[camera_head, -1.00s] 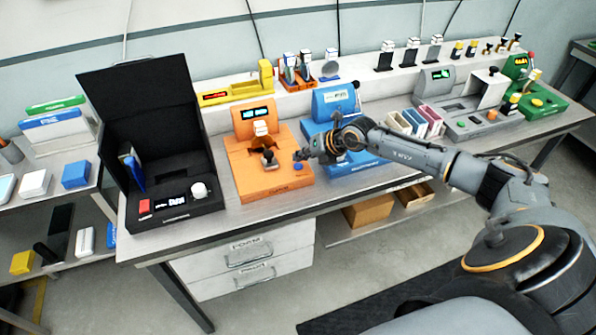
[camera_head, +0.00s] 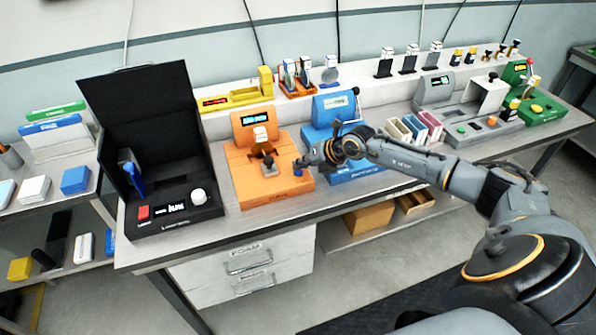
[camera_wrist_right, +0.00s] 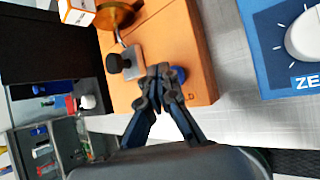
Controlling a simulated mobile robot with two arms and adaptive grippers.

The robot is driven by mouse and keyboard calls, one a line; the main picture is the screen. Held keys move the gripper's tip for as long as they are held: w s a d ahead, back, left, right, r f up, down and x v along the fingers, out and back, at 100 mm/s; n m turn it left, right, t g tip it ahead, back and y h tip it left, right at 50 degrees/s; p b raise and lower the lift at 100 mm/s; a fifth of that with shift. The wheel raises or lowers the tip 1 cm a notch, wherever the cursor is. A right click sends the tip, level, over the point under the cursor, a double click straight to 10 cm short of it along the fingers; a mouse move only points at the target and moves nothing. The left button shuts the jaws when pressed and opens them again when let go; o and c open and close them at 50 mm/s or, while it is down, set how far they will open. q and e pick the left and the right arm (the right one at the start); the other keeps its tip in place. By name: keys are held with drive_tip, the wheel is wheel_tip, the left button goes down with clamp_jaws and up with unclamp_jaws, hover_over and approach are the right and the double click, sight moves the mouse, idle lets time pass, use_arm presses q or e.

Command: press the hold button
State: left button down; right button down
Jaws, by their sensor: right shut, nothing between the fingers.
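The orange station (camera_head: 262,185) stands on the bench with a lit cyan display (camera_head: 260,119) and a dark-knobbed lever. A blue round button (camera_head: 297,172) sits at its front right corner; I take it to be the hold button. In the right wrist view the button (camera_wrist_right: 179,75) shows partly behind the fingers. My right gripper (camera_head: 301,163) is shut and empty, its tips at the button. In the right wrist view the closed tips (camera_wrist_right: 160,70) are close beside the button; I cannot tell whether they touch it. My left gripper is not in view.
A black open case (camera_head: 175,215) with a red button stands left of the station. A blue station (camera_head: 330,135) stands to its right, behind my right forearm. The dark-knobbed lever (camera_wrist_right: 118,63) is close to the fingertips. The bench's front strip is bare.

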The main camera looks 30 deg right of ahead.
sight(300, 173)
drive_tip(key=shift+f, duration=0.1)
idle(0.4)
drive_tip(key=shift+f, duration=0.45)
idle(0.4)
drive_tip(key=shift+r, duration=0.5)
wheel_tip(300, 173, up, 6)
drive_tip(key=p, duration=0.5)
drive_tip(key=shift+r+p, duration=0.1)
drive_tip(key=shift+p, duration=0.25)
drive_tip(key=shift+a, duration=0.1)
